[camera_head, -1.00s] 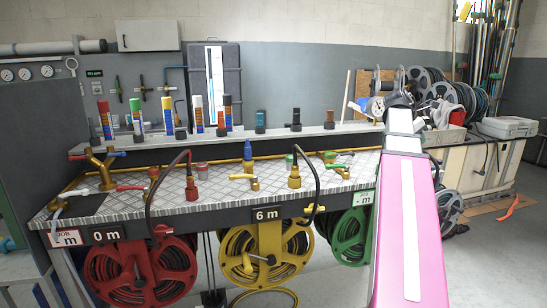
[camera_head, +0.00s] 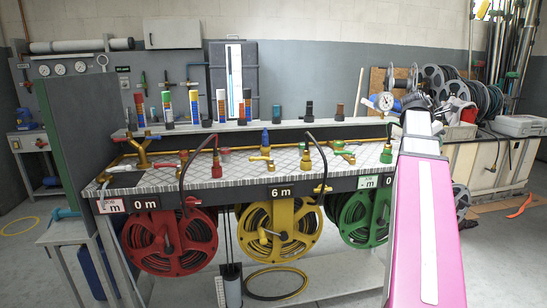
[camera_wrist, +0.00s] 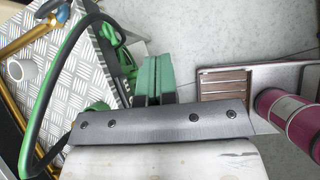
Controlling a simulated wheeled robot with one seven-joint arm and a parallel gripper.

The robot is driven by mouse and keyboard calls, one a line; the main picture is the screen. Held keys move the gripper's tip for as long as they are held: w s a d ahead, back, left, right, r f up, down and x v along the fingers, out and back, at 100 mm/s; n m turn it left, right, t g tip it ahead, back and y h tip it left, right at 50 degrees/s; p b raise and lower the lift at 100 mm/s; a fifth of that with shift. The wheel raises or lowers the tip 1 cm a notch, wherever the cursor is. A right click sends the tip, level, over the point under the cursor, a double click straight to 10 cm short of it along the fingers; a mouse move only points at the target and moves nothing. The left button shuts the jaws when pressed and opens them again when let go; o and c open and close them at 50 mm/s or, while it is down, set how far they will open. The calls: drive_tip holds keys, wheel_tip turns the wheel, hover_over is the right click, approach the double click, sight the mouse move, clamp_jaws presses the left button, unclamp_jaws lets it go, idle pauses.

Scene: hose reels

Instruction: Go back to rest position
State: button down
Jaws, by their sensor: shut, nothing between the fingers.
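My gripper (camera_wrist: 156,64) shows in the wrist view with its two green fingers together and nothing between them. It is over the floor beside the bench's metal plate. In the head view my pink arm reaches up at the right, and I cannot make out the fingers there. The bench (camera_head: 160,182) carries a red reel (camera_head: 150,245), a yellow reel (camera_head: 265,248) and a green reel (camera_head: 375,205) below its top. In the wrist view a green hose loop (camera_wrist: 45,95) curves over the patterned plate (camera_wrist: 88,75) to the left of my fingers.
A grey panel (camera_head: 85,140) stands at the left end of the bench, with a small table (camera_head: 65,232) before it. A cluttered workbench (camera_head: 480,165) stands behind my arm. The far-left floor is mostly open.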

drive_tip(key=w+a+f+m+y, duration=0.15)
drive_tip(key=a+f+m, duration=0.25)
drive_tip(key=a+f, duration=0.7)
drive_tip(key=w+a+f+m+y, duration=0.15)
drive_tip(key=a+f+m, duration=0.45)
drive_tip(key=f, duration=1)
drive_tip(key=s+a+f+m+y, duration=0.2)
drive_tip(key=s+a+f+m, duration=0.2)
drive_tip(key=a+f, duration=0.6)
drive_tip(key=s+a+f+m+y, duration=0.2)
drive_tip(key=s+a+f+m, duration=0.2)
drive_tip(key=s+a+f, duration=0.3)
drive_tip(key=a+f, duration=0.3)
drive_tip(key=shift+s+a+g+y, duration=0.3)
drive_tip(key=shift+s+a, duration=0.05)
drive_tip(key=c, duration=1.8)
unclamp_jaws()
